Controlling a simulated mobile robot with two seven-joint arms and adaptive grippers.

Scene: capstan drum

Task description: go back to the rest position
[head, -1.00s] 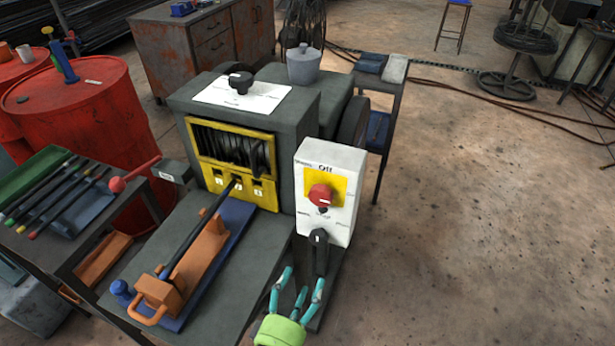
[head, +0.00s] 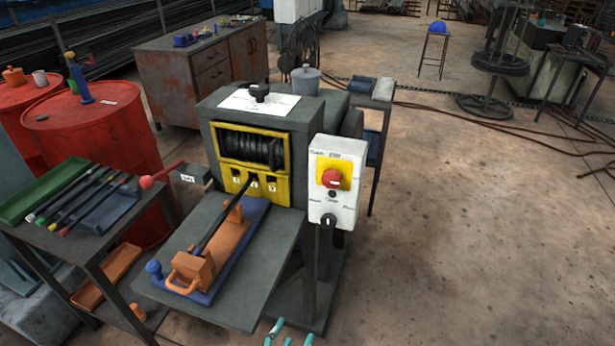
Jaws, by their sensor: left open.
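The teal fingertips of my left gripper (head: 291,336) show at the bottom edge of the head view. They are spread apart with nothing between them, and the rest of the gripper is cut off by the frame. They are below and apart from the white control box (head: 333,205) with its red knob (head: 332,179) and black selector (head: 327,221). The capstan machine (head: 255,160), with its black drum behind a yellow frame, stands up and left of them. My right gripper is not in view.
A grey shelf (head: 245,300) in front of the machine carries an orange fixture (head: 215,250) on a blue base. A side table (head: 75,240) with colour-tipped rods and red drums (head: 90,125) stand at the left. The floor (head: 470,240) on the right is largely clear.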

